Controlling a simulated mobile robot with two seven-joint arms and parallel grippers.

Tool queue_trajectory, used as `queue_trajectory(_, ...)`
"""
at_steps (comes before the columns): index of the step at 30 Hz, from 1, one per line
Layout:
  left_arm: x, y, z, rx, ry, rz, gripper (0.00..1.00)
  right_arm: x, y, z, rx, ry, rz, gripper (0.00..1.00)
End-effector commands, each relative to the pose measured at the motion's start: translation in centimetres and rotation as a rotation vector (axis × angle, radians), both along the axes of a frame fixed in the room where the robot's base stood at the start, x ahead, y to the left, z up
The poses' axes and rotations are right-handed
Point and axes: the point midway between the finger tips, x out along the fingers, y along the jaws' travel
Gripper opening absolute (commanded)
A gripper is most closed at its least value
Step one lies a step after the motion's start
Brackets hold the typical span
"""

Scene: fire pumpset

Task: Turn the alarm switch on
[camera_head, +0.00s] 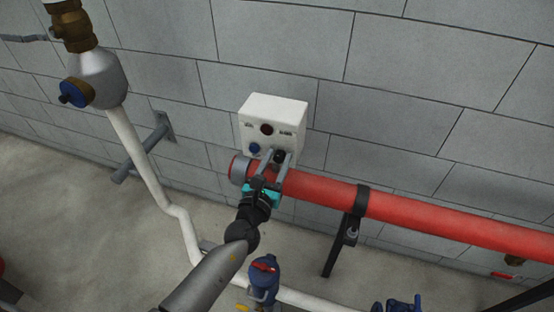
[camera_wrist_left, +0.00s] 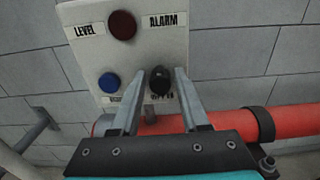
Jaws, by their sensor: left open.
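A white alarm box (camera_head: 272,115) is fixed to the block wall in the middle of the head view. In the left wrist view the box (camera_wrist_left: 135,55) carries a dark red light (camera_wrist_left: 122,25) between LEVEL and ALARM labels, a blue button (camera_wrist_left: 109,83) and a black switch knob (camera_wrist_left: 160,80). The knob (camera_head: 279,156) also shows in the head view. My left gripper (camera_head: 273,158) is open in front of the box. Its two fingers (camera_wrist_left: 154,90) stand apart in the wrist view, with the knob between them, nearer the right finger. I cannot tell whether they touch the knob. My right gripper is not in view.
A red pipe (camera_head: 410,215) runs along the wall below the box, close to my left gripper. A black bracket (camera_head: 352,225) supports it. A white pipe (camera_head: 150,165) with a blue-capped fitting (camera_head: 76,92) stands at left. A blue valve (camera_head: 264,275) is low in front.

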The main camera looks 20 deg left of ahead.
Motion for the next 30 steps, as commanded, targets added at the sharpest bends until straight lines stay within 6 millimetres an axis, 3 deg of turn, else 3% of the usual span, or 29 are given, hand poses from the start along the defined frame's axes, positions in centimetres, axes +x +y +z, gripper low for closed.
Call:
queue_trajectory(5, -0.01, 0.00, 0.00, 0.000, 0.000, 0.000, 0.44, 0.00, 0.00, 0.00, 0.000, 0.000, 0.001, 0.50)
queue_trajectory(17, -0.04, 0.00, 0.00, 0.000, 0.000, 0.000, 0.00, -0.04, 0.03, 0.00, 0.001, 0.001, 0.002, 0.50)
queue_trajectory(30, -0.05, 0.01, -0.01, -0.002, 0.000, 0.000, 0.00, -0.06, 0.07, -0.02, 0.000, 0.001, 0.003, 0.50)
